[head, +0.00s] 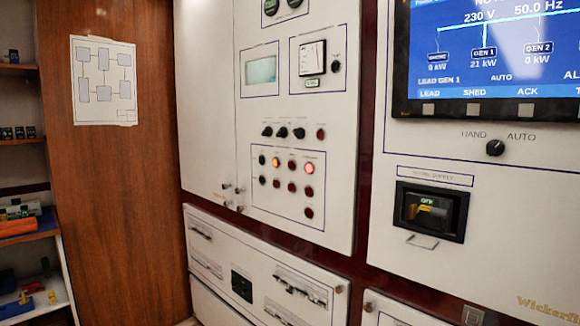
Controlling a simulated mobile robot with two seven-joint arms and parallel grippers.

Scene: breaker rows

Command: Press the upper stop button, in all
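The white cabinet panel (345,150) in the middle carries a framed grid of small round buttons and lamps. In its upper row an orange-red one (276,162) and a red one (308,168) glow. A dark red one (292,165) sits between them. The row below has more dark red ones (292,187), and a single dark red one (309,212) sits at the bottom. Another dark red round one (320,134) is above the grid, beside black knobs (282,132). The labels are too small to read, so I cannot tell which are stop buttons. Neither gripper is in view.
A screen (490,60), a HAND/AUTO knob (495,148) and a black recessed breaker (431,211) are on the right panel. Small handles (238,190) stick out left of the grid. A lower panel (215,255) lies below. Shelves (30,235) stand far left.

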